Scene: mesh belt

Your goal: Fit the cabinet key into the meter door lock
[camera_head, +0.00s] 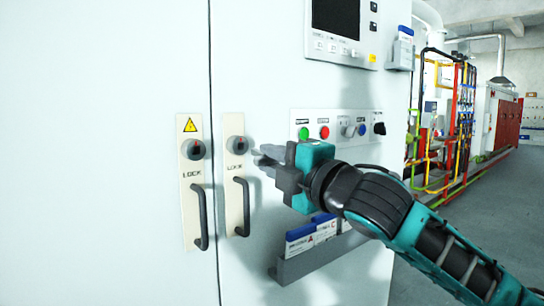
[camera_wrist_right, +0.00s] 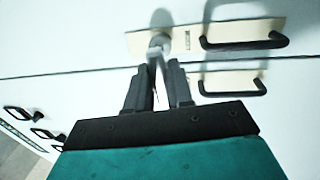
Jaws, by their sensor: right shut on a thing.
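My right gripper (camera_head: 268,160) is in front of the cabinet door, just right of the right lock (camera_head: 237,145). In the right wrist view its fingers (camera_wrist_right: 155,90) are shut on a thin grey key (camera_wrist_right: 158,52), whose far end points away from the gripper. The key is too small to make out clearly in the head view. The left lock (camera_head: 193,149) is a dark round knob under a yellow warning triangle. My left gripper is not in view.
Black handles stand out below the locks, on the left (camera_head: 200,218) and right (camera_head: 243,207) plates. A button panel (camera_head: 338,127) and a document rack (camera_head: 310,250) are on the cabinet to the right. Coloured pipes (camera_head: 458,120) stand farther back.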

